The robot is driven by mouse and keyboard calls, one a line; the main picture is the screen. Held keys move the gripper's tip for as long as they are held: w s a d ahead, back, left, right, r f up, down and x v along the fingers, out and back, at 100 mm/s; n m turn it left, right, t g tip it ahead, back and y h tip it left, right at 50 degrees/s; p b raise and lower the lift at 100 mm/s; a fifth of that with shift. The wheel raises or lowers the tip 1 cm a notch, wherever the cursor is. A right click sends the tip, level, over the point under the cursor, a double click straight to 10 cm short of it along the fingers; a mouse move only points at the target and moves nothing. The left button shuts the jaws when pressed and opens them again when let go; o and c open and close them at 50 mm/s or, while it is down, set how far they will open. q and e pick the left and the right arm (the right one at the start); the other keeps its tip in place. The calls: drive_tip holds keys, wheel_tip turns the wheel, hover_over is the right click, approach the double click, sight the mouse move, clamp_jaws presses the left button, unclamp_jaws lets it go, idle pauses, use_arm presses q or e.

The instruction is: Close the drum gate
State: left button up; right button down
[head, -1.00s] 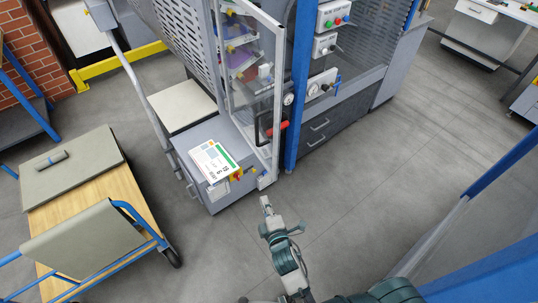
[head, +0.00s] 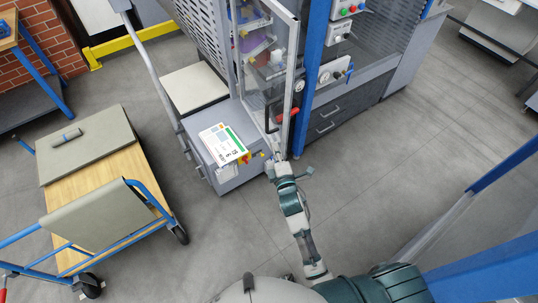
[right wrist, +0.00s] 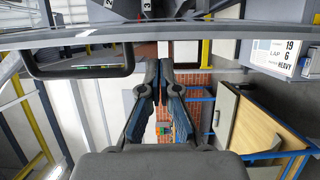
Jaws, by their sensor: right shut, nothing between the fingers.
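The drum gate is a clear panel in a grey metal frame (head: 292,75), standing swung out from the machine's front. It has a black loop handle (head: 267,118). My right gripper (head: 275,162) is at the bottom of the gate's free edge, close to the frame; the head view does not tell whether they touch. In the right wrist view the fingers (right wrist: 160,88) are together and empty. A grey frame bar (right wrist: 220,27) crosses above them there, with the black handle (right wrist: 80,72) at upper left. My left gripper is out of view.
A grey box with a printed card (head: 222,143) stands left of the gate's foot. A blue post (head: 312,80) rises right of the gate. A trolley with boards (head: 95,170) is at left. Floor at right is clear up to a blue frame.

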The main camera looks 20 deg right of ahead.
drive_tip(key=shift+w+d+f, duration=0.1)
drive_tip(key=shift+w+d, duration=0.05)
drive_tip(key=shift+d, duration=1.05)
